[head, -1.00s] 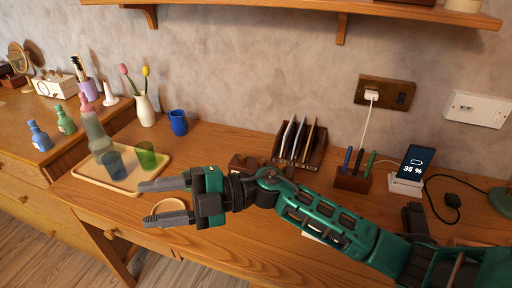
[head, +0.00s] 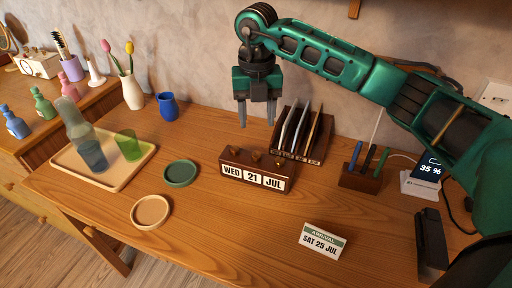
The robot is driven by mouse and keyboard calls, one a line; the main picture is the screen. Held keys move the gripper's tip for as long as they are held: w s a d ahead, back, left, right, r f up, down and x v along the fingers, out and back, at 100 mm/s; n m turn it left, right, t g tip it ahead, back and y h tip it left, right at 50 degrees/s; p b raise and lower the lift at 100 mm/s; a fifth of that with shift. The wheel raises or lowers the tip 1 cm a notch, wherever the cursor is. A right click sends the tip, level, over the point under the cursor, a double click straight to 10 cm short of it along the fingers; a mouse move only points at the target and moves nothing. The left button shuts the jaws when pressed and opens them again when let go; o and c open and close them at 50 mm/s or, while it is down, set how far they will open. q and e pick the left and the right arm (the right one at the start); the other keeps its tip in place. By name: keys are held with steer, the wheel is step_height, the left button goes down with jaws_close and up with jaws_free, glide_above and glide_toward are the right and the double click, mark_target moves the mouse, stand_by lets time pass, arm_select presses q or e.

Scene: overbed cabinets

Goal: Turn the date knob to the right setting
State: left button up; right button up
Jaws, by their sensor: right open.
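The wooden calendar block (head: 228,171) stands on the desk and its windows read WED, 21 and JUL. Small wooden knobs show on its top; the middle one (head: 255,156) is above the 21 window. A white card with a green band (head: 322,242) reads ARRIVAL, SAT 25 JUL and stands nearer the front edge. My right gripper (head: 256,122) is open and empty, fingers pointing down, above the calendar's top and apart from the knobs. My left gripper is not in view.
A letter rack (head: 312,155) stands just behind and right of the calendar. A pen block (head: 359,179) and a phone on a stand (head: 428,170) are further right. A green coaster (head: 180,173), a wooden coaster (head: 150,211) and a tray (head: 112,181) with glasses lie left.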

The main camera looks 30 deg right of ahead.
mark_target(257, 154)
step_height(257, 154, down, 9)
steer(key=shift+f+b, duration=0.2)
steer(key=shift+b, duration=0.1)
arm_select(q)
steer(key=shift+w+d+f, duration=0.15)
arm_select(e)
steer(key=shift+f, duration=0.45)
jaws_close()
steer(key=shift+r+m+p, duration=0.2)
steer(key=shift+m+p, duration=0.3)
steer(key=shift+m, duration=0.1)
steer(key=shift+m+p, duration=0.5)
steer(key=shift+m, duration=1)
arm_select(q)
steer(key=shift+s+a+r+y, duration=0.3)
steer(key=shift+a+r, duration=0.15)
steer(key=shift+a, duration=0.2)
arm_select(e)
steer(key=shift+f+m, duration=0.15)
steer(key=shift+m, duration=0.15)
